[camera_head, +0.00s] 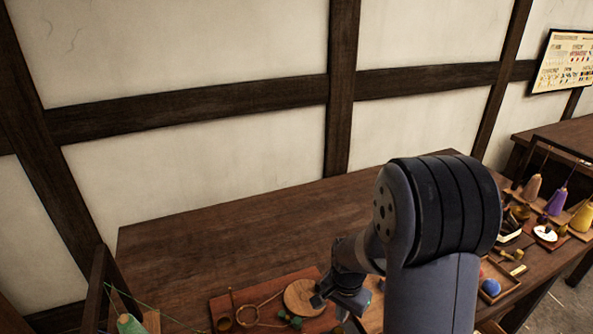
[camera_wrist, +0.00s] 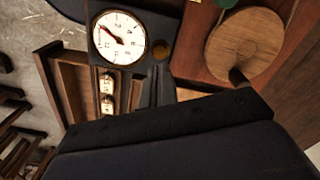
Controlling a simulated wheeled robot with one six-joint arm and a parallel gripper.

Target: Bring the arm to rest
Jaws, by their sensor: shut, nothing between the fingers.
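My gripper (camera_wrist: 156,88) is shut and empty in the wrist view, its thin dark fingers together. They point toward a scale with a round white dial (camera_wrist: 119,37) and a red needle. In the head view my arm reaches over the dark wooden workbench (camera_head: 225,251). Its wrist hangs low near a round wooden disc (camera_head: 303,297), and the fingertips are hard to make out there. The disc also shows at the upper right of the wrist view (camera_wrist: 245,46). Whether the fingers touch anything cannot be told.
A reddish wooden board (camera_head: 265,299) with small green pieces lies at the bench front. On the right stand a tray with a blue ball (camera_head: 491,287) and several cones of yarn, one purple (camera_head: 556,202). The back left of the bench is clear, before a timbered wall.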

